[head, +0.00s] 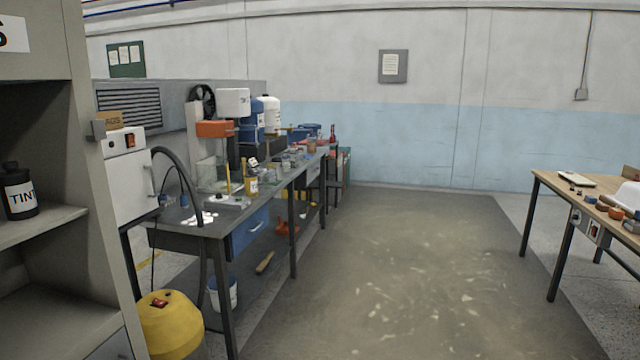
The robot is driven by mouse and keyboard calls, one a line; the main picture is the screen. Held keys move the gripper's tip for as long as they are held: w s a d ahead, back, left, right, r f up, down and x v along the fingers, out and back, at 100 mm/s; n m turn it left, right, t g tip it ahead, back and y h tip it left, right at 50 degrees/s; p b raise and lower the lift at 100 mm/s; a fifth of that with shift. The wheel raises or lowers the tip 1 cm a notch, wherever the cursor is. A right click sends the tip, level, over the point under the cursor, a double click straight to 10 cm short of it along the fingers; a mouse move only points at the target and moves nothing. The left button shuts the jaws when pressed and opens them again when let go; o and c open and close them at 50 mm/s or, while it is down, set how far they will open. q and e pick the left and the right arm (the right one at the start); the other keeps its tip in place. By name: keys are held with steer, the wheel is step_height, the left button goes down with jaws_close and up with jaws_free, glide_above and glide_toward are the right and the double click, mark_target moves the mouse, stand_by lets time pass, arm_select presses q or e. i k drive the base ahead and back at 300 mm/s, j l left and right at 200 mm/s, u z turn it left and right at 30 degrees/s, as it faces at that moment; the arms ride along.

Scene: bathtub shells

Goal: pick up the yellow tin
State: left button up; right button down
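A small yellow tin (251,187) with a pale label stands upright near the front edge of the long grey workbench (222,226), left of centre in the head view. It is small in the picture and some way off. Tools and small items are close around it, and I cannot tell whether any touch it. Neither of my grippers is in view.
A grey shelf unit (108,215) with a black TINT bottle (20,192) fills the left. A wooden-topped table (560,190) is at right. The floor (420,270) between is clear.

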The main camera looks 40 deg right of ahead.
mark_target(251, 183)
steer(key=z, duration=0.95)
steer(key=u, duration=0.4)
steer(key=i+l+u, duration=0.7)
steer(key=i+l, duration=0.2)
